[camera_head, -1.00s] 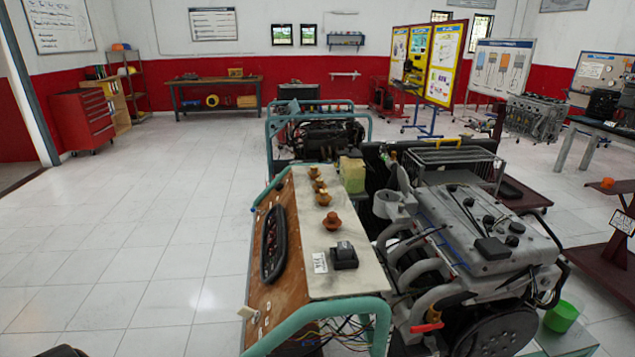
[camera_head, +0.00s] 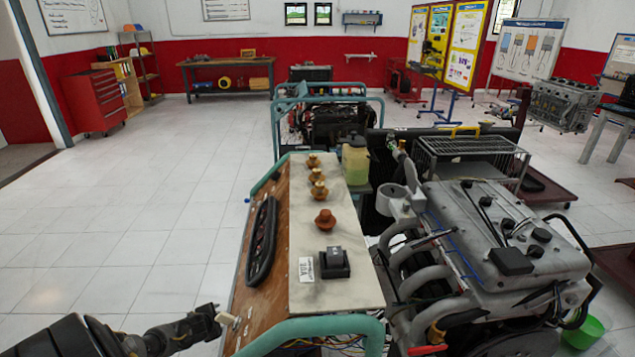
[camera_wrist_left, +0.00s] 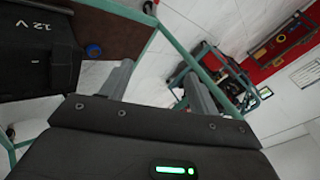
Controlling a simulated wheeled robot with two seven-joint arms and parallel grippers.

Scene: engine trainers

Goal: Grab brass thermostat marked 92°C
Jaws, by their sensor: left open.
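Several brass thermostats stand in a row on the pale top of the engine trainer's panel in the head view: two brass-yellow ones at the far end (camera_head: 313,160) (camera_head: 316,176), another nearer (camera_head: 319,192), and a redder copper one (camera_head: 325,219) closest. The 92°C marking is too small to read on any of them. My left gripper (camera_head: 213,318) is low at the left, beside the panel's near left edge and well short of the row. In the left wrist view its two fingers (camera_wrist_left: 157,85) are apart with nothing between them. My right gripper is not in view.
A black switch block (camera_head: 334,262) and a small white label (camera_head: 306,270) sit on the pale top (camera_head: 345,294). Teal frame tubing (camera_head: 315,330) borders it. The grey engine (camera_head: 490,235) stands close on the right. A black 12 V box (camera_wrist_left: 38,50) shows in the wrist view. Floor left is clear.

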